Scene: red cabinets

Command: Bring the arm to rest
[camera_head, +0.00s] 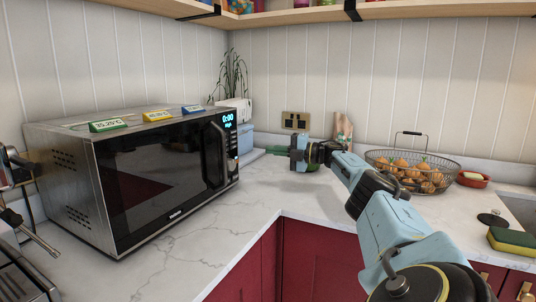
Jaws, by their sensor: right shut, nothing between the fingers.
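My right arm reaches in from the lower right over the corner of the counter. My right gripper (297,152) is at its far end, above the white marble counter (262,191) and right of the microwave. It is shut and holds nothing. The fingertips are small and point left toward the back corner. My left gripper is not in view.
A closed microwave (160,180) with small coloured temperature tags on top fills the left counter. A wire basket of onions (415,172), a red dish (473,179) and a sponge (513,241) stand right of the arm. Red cabinets (318,262) lie below.

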